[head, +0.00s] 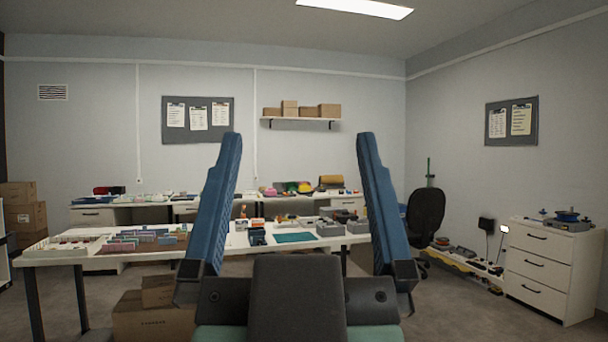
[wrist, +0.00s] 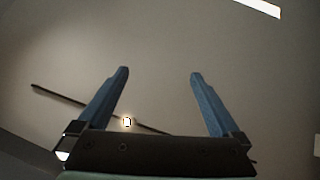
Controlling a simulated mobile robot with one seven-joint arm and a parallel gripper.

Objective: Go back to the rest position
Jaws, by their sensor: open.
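My gripper (head: 296,140) stands upright in the middle of the head view, close to the camera, with its two blue fingers wide apart. Nothing is between the fingers but the far wall and tables behind. In the wrist view my gripper (wrist: 160,75) is also open and empty. That view faces a plain grey-brown surface with a dark thin line and a small bright light.
A white table (head: 63,257) with trays and small items stands ahead, with cartons (head: 150,322) under it. A black office chair (head: 426,215) and a white drawer cabinet (head: 540,270) are on the right. Stacked cartons (head: 25,217) stand at the far left.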

